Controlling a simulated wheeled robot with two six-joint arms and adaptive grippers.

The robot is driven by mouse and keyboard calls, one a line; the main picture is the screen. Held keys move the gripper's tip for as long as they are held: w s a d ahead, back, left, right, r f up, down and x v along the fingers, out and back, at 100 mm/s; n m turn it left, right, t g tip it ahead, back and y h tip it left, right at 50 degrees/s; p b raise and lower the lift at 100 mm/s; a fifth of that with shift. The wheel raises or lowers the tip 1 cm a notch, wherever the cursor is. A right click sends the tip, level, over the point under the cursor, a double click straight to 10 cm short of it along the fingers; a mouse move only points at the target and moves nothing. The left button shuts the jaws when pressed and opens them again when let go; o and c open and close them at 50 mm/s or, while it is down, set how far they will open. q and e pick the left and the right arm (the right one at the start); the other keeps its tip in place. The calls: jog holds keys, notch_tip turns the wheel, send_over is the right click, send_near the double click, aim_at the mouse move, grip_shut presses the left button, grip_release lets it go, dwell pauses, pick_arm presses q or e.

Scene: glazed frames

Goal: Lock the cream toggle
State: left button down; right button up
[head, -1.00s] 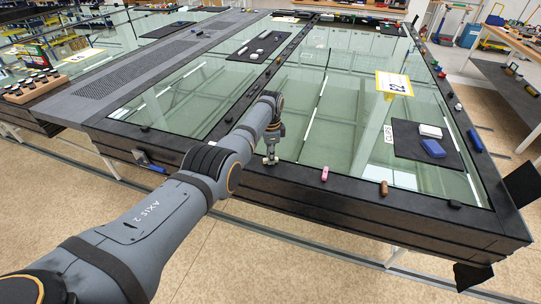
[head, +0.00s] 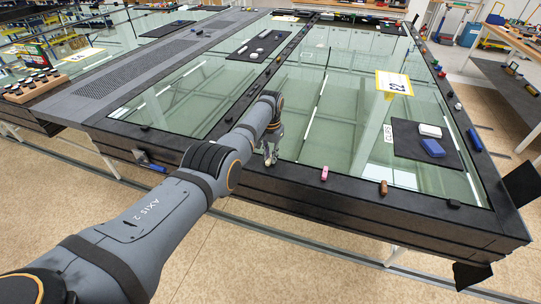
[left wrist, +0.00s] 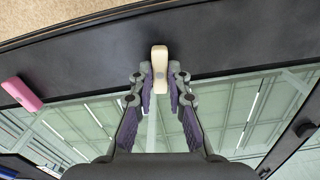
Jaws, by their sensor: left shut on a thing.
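The cream toggle (left wrist: 159,58) shows in the left wrist view on the black frame rail. Its long side runs up and down in the picture, across the rail, with its near end between my fingers by the glass edge. My left gripper (left wrist: 160,84) is shut on this near end, one purple-padded finger on each side. In the head view my left gripper (head: 270,157) is at the front rail, where it mostly hides the cream toggle. My right gripper is not in view.
A pink toggle (head: 324,173) sits on the front rail to the right; it also shows in the left wrist view (left wrist: 21,94). A brown toggle (head: 384,188) is further right. A dark mat with a blue block (head: 432,147) and a white block (head: 430,131) lies on the glass.

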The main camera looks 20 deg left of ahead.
pick_arm(q)
jog(key=shift+n, duration=1)
jog(key=c, duration=1.3)
grip_release()
notch_tip(320, 180, up, 12)
